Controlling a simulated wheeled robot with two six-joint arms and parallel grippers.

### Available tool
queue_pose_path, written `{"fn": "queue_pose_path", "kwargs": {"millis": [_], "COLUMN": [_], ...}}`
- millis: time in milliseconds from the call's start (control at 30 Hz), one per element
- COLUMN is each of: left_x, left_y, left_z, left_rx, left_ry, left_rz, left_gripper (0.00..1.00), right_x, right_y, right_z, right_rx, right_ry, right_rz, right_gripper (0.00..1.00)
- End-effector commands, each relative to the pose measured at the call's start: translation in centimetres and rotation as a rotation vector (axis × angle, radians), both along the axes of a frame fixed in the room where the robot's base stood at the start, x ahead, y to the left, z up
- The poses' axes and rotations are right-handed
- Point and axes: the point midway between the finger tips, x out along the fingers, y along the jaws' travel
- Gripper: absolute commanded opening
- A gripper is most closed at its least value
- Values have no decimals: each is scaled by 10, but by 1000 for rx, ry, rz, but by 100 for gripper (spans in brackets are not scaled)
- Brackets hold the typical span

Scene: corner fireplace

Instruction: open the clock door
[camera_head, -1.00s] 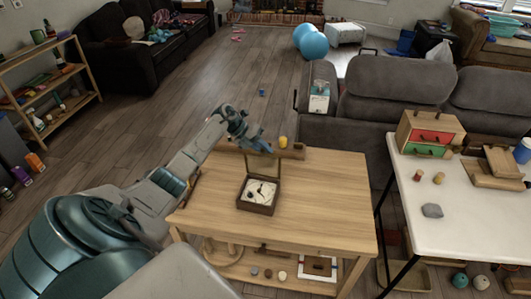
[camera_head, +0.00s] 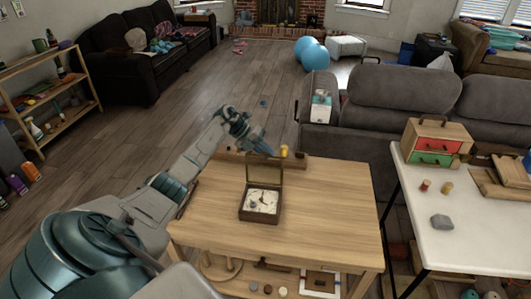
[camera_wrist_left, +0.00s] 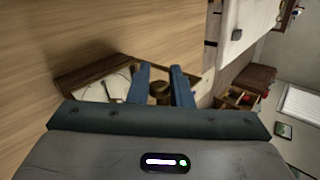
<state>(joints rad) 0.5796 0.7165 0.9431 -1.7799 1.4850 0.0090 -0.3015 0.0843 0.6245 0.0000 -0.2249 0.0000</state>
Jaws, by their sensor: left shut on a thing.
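The clock (camera_head: 260,204) is a dark brown box with a white face and dark hands, lying face up on the wooden table. Its door (camera_head: 249,172), a thin framed pane, stands raised from the far side of the box. My left gripper (camera_head: 267,151) is at the door's upper edge, reaching in from the left. In the left wrist view, the blue fingers of the gripper (camera_wrist_left: 160,80) are shut on a round brown knob (camera_wrist_left: 160,91), with the clock face (camera_wrist_left: 108,88) partly hidden behind them. My right gripper is not in view.
The wooden table (camera_head: 320,215) is clear around the clock. A wooden bar (camera_head: 220,156) and a yellow object (camera_head: 284,151) are at its far edge. A white table (camera_head: 470,235) with a small drawer chest (camera_head: 437,142) stands right. A grey sofa (camera_head: 405,100) is behind.

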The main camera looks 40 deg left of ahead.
Motion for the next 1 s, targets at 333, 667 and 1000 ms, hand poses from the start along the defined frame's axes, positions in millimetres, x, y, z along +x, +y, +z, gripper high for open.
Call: {"fn": "queue_pose_path", "kwargs": {"millis": [333,667,1000], "left_x": [-1,-8,-33], "left_y": [-1,12,51], "left_z": [-4,8,53], "left_rx": [-1,3,1], "left_ry": [4,1,5], "left_rz": [0,0,0], "left_gripper": [37,37,37], "right_x": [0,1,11], "right_y": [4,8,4], "right_z": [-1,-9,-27], "right_rx": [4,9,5], "right_ry": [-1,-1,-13], "right_rz": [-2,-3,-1], "right_gripper": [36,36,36]}}
